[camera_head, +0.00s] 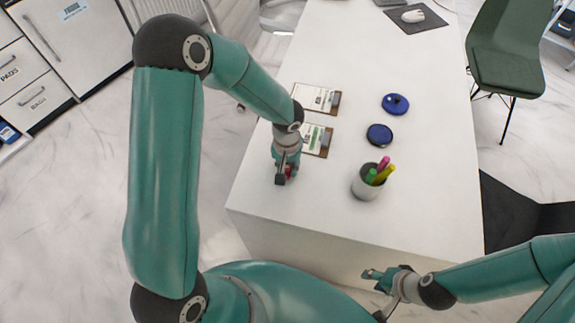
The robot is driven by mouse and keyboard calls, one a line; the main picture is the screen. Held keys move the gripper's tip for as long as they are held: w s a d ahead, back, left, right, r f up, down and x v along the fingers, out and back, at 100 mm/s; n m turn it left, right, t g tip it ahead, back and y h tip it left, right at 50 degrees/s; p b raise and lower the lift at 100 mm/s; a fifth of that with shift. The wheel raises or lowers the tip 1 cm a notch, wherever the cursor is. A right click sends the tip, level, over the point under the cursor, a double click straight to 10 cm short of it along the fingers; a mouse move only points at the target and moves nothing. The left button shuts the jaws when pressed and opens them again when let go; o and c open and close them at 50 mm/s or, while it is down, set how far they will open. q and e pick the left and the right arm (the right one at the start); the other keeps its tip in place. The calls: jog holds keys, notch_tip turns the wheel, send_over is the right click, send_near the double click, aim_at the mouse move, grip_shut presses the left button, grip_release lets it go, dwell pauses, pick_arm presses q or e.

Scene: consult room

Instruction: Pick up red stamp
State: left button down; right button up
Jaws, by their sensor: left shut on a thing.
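The red stamp (289,171) shows as a small red patch at my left gripper, near the front left part of the white table (308,224). My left gripper (284,176) is shut on it, and the fingers hide most of it. I cannot tell whether the stamp touches the table. My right gripper (376,278) is low in front of the table's front edge, away from the stamp. Its finger opening is too small to make out.
Two clipboards (327,143) lie just behind my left gripper. A pen cup (366,186) with markers stands to its right. Two round blue objects (380,135) lie behind the cup. A mouse (413,16) is at the far end. A green chair (505,55) stands right of the table.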

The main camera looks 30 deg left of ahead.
pick_arm(q)
jog(key=shift+r, duration=0.15)
notch_tip(320, 180, up, 20)
jog(key=shift+b, duration=0.35)
dwell(0.4)
